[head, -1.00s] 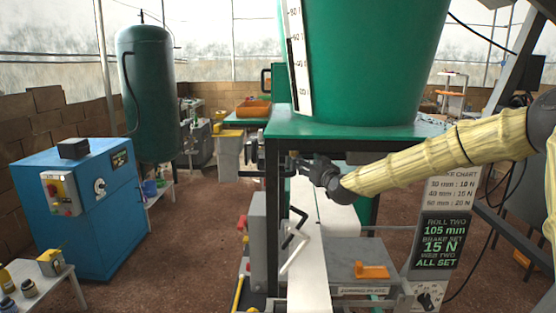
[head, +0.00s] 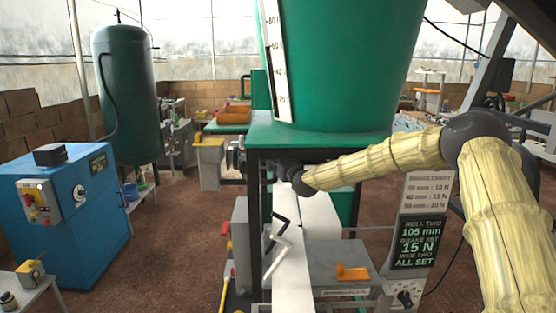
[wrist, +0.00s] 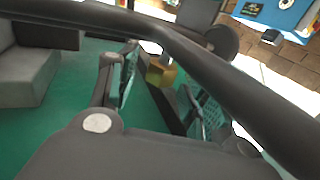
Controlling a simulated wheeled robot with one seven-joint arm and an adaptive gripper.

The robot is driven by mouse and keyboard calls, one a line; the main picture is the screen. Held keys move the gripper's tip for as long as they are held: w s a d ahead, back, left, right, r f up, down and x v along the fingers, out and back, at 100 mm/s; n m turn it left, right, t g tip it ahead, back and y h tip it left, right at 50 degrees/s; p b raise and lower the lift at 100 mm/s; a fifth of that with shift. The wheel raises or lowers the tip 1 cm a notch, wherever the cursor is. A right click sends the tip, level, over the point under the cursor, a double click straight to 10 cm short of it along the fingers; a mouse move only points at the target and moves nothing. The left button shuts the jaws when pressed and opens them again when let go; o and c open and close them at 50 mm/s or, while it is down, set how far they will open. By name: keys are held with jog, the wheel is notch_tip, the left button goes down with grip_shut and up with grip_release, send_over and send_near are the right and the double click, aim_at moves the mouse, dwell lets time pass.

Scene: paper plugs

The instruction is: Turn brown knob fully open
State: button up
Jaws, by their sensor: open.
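A small brownish-yellow knob (wrist: 160,72) shows in the wrist view, between the two fingers of my gripper (wrist: 158,82). The fingers are spread, one on each side of it, with padded inner faces; I cannot tell whether either touches it. In the head view my gripper (head: 283,170) is at the front edge of the green stand, just under its top, and its fingers are mostly hidden. The knob cannot be made out in the head view.
The green stand (head: 330,140) carries a large green tub (head: 350,60). Below are a white strip (head: 292,270), bent metal handles and a grey box with an orange handle (head: 352,273). A blue cabinet (head: 70,210) stands left, with open brown floor between.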

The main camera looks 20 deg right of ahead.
jog(key=shift+w, duration=0.2)
jog(key=shift+c, duration=0.3)
jog(key=c, duration=1)
jog(key=shift+o, duration=0.2)
jog(key=shift+f, duration=0.1)
jog(key=b, duration=0.3)
jog(key=shift+f+y, duration=0.1)
jog(key=shift+y, duration=0.2)
jog(key=n+y+b, duration=0.1)
jog(key=b, duration=0.2)
jog(key=shift+d, duration=0.15)
jog(key=shift+r+n+y+b, duration=0.2)
jog(key=shift+n+y+b, duration=0.1)
jog(key=shift+y+b, duration=0.15)
jog(key=o, duration=1)
